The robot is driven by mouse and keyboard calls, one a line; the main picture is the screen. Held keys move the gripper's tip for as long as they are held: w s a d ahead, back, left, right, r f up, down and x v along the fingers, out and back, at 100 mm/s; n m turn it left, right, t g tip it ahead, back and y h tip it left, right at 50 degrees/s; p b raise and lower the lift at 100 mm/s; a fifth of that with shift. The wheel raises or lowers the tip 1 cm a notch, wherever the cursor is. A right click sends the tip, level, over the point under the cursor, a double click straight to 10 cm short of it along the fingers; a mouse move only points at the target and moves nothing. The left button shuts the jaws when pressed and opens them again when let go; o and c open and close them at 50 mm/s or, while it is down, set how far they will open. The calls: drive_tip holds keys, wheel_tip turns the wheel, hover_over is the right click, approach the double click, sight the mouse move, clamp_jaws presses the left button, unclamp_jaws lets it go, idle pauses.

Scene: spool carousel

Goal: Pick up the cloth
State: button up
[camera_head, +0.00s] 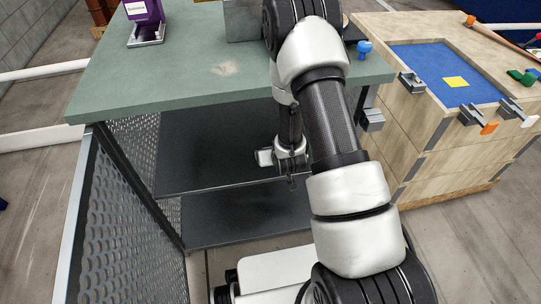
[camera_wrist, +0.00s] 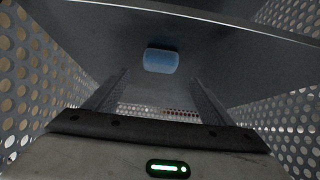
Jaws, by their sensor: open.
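A small blue piece with rounded corners, apparently the folded cloth (camera_wrist: 161,60), lies on a dark shelf in the wrist view. It is just beyond my fingertips and roughly centred between them. My gripper (camera_wrist: 160,80) is open and empty, with one finger on each side of the view and a clear gap to the cloth. In the head view my arm reaches down under the green bench top, and my wrist is near the shelves; the fingers are hard to make out there. The cloth does not show in the head view.
The green-topped bench (camera_head: 190,85) has dark shelves (camera_head: 190,150) below and perforated metal side panels (camera_head: 125,245). Its top hangs over my wrist. A purple device (camera_head: 144,15) stands on top. A wooden box (camera_head: 425,135) with a blue inset stands at the right.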

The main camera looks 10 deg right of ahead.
drive_tip(key=b+x, duration=0.2)
drive_tip(key=x, duration=0.6)
drive_tip(key=c, duration=1.2)
